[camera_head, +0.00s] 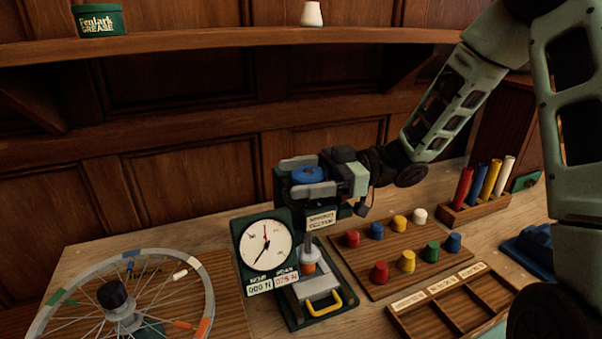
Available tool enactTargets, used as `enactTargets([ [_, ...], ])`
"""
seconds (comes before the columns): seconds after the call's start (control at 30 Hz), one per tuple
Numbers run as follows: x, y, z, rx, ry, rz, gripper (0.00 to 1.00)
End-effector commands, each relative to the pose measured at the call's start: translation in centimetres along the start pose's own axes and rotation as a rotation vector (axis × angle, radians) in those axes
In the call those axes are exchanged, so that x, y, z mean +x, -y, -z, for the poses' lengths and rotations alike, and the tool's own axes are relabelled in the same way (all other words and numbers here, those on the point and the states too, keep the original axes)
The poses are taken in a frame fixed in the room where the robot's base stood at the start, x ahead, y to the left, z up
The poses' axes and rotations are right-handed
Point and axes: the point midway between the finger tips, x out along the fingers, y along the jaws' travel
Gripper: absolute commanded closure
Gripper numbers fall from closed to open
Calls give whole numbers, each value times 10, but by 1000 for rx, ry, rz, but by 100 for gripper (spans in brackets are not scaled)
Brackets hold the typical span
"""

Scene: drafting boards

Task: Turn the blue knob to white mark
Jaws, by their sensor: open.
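The blue knob (308,174) shows as a round blue top at the middle of the head view, on or near a dark green upright device (281,188). My gripper (297,177) reaches in from the right, with its two grey fingers apart. One finger is on the far side of the knob and the other on the near side, so the knob lies between them. I cannot tell whether either finger touches it. The white mark is not visible; the gripper covers part of the knob's surroundings. A small label plate (322,219) shows below the gripper.
A dial gauge (266,253) with a yellow-handled press stands just below. A spoked wheel (203,267) is at left. A board (374,286) of coloured pegs, a compartment tray (405,325) and a tube rack (484,208) are at right. A shelf (210,46) runs above.

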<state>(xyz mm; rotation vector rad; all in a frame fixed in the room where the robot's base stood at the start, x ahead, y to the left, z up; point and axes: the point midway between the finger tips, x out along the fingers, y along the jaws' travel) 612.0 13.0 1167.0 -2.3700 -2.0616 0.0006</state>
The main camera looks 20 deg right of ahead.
Motion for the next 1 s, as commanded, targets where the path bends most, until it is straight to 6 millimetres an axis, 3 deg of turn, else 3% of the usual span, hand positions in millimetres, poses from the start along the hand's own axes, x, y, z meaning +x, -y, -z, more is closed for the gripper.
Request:
enactTargets([
  [0.23, 0, 0, 0, 0, 0, -1, 22],
  [0.4, 0, 0, 0, 0, 0, -1, 67],
  [0.63, 0, -1, 2, -3, -1, 43, 67],
  [1.0, 0, 4, 2, -3, -1, 383, 67],
])
